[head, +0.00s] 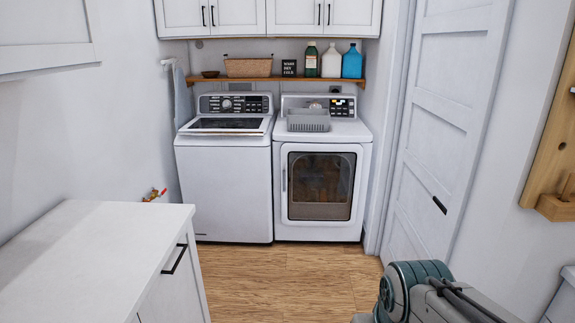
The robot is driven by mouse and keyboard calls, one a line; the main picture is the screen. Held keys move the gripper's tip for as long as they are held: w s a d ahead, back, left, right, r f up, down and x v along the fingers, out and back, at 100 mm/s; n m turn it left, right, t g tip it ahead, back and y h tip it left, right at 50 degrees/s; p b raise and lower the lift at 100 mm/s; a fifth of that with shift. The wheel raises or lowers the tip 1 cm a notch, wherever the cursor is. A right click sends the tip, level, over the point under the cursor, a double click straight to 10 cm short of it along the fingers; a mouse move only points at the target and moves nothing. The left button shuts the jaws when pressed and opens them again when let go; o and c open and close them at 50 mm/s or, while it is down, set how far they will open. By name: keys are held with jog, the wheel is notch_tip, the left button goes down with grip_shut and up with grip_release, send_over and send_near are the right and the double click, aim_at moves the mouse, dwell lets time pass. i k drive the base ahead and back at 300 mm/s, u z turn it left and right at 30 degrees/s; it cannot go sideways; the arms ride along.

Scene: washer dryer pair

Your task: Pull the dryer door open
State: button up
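The dryer (320,230) is the white right-hand machine against the back wall. Its front door (321,148) has a dark glass window (321,185) and looks shut. A slim upright handle (284,180) runs along the door's left edge. Part of my own arm (415,290) shows at the bottom right, well short of the dryer. My gripper is out of the frame.
The white washer (222,190) stands left of the dryer. A grey basket (308,121) sits on the dryer top. A white counter (90,250) fills the lower left. A white panelled door (440,130) is at right. Wood floor (280,275) before the machines is clear.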

aim_at(321, 181)
jog(key=z, duration=0.05)
jog(key=i, duration=3.5)
jog(key=u, duration=0.05)
